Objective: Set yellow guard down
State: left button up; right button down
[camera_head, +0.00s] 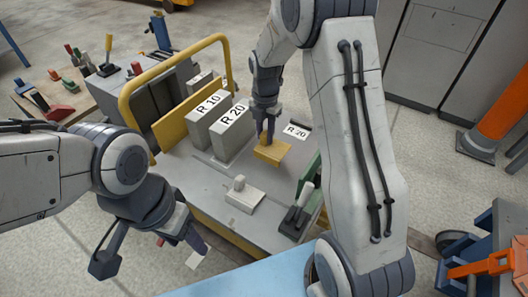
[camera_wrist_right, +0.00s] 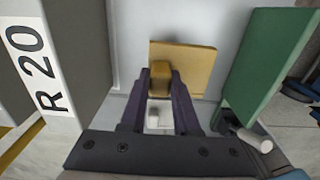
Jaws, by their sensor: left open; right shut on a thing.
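The yellow guard (camera_head: 272,152) is a small flat plate with a raised grip block, over the grey bench top (camera_head: 268,188) near the R 20 label. My right gripper (camera_head: 264,138) reaches down from above and is shut on the guard's block. In the right wrist view the fingers (camera_wrist_right: 161,78) close on the block of the guard (camera_wrist_right: 197,66). I cannot tell whether the guard touches the surface. My left gripper (camera_head: 150,252) is open and empty at the lower left, off the bench's front edge.
Grey blocks marked R 10 (camera_head: 206,112) and R 20 (camera_head: 232,130) stand left of the guard. A green upright plate (camera_wrist_right: 268,62) stands close on its right. A light block with a knob (camera_head: 244,196) and a lever (camera_head: 296,218) are in front. A yellow rail (camera_head: 130,88) is behind.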

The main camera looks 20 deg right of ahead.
aim_at(265, 147)
notch_tip(265, 147, down, 6)
jog(key=b, duration=0.2)
jog(key=shift+r+b, duration=0.25)
jog(key=shift+b, duration=0.15)
jog(key=shift+r, duration=0.15)
jog(key=c, duration=0.6)
grip_release()
jog(key=shift+c, duration=0.2)
